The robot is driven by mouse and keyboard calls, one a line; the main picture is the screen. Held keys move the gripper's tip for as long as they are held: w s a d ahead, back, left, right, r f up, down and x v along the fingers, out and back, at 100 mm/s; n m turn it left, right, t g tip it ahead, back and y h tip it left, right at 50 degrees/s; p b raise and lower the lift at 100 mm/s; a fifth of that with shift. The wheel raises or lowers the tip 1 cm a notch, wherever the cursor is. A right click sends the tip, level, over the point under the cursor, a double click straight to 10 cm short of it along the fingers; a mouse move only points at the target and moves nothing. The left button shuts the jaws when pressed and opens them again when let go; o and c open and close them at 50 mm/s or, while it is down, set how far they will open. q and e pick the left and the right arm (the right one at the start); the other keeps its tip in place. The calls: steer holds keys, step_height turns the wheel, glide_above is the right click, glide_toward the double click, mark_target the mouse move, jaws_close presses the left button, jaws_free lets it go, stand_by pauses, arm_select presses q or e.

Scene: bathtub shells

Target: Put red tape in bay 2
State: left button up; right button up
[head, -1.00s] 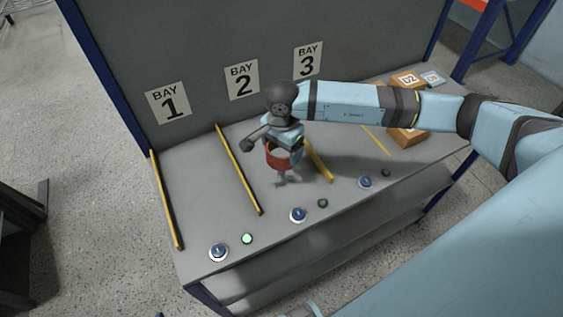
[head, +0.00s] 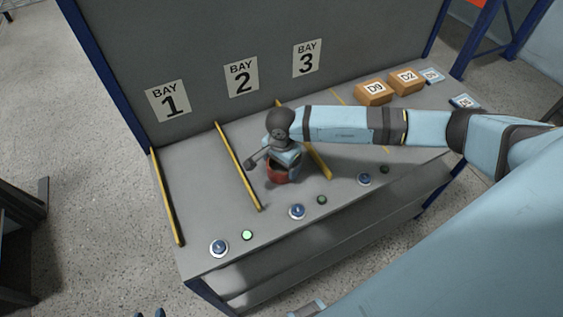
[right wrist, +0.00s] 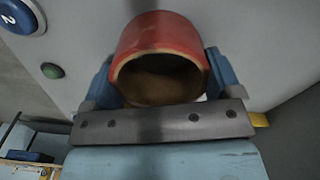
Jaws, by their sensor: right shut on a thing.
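The red tape (head: 277,174) is a thick red roll with a tan inner ring, between the second and third yellow dividers, in front of the BAY 2 sign (head: 241,79). My right gripper (head: 283,166) is shut on it from above. In the right wrist view the red tape (right wrist: 160,38) sits between the two blue fingers of the right gripper (right wrist: 162,75). The roll is at or very near the tabletop; I cannot tell whether it touches. Two dark blue tips (head: 150,313) at the bottom edge seem to be my left gripper, mostly cut off.
Yellow dividers (head: 238,168) split the grey table (head: 205,190) into bays. Blue buttons (head: 297,212) and small round lights line the front; the light (head: 247,235) at the left glows green. Boxes D9 (head: 373,92) and D2 (head: 406,81) and blue packets (head: 464,101) lie at the right.

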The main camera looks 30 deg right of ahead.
steer(key=o, duration=0.8)
steer(key=shift+c, duration=0.2)
steer(key=shift+r+p, duration=0.3)
steer(key=shift+p, duration=0.1)
step_height(320, 180, up, 12)
steer(key=b, duration=0.2)
steer(key=shift+f, duration=0.15)
